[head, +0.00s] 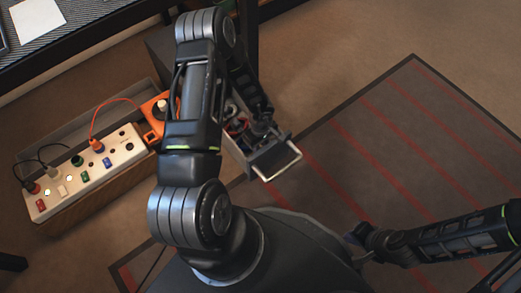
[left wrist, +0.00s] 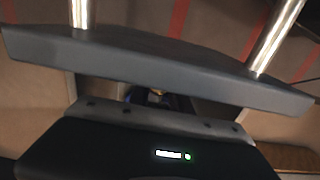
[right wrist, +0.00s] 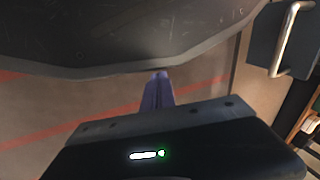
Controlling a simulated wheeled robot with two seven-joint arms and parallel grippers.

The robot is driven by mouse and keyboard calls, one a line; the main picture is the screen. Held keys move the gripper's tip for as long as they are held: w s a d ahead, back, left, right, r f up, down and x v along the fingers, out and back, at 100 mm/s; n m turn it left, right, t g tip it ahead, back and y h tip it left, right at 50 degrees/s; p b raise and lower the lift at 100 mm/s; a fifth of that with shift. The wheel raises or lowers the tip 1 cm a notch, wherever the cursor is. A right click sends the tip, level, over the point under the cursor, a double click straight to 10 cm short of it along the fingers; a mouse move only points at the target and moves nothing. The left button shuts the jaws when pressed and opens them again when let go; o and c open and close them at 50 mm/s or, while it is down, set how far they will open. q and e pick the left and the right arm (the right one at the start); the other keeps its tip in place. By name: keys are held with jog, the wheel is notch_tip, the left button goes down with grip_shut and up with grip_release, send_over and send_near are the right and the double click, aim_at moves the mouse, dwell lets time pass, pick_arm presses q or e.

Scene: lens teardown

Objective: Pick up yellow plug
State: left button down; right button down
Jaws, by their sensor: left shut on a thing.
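In the head view my left gripper (head: 262,128) is down in the open drawer (head: 243,158), shut on that thing. My right gripper (right wrist: 158,80) has its purple fingers together, with nothing seen between them. It is over the striped mat, low beside my base, and apart from the drawer.
The drawer's metal handle (head: 283,173) sticks out. The striped mat (head: 400,130) is clear.

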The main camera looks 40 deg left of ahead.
dwell(0.4)
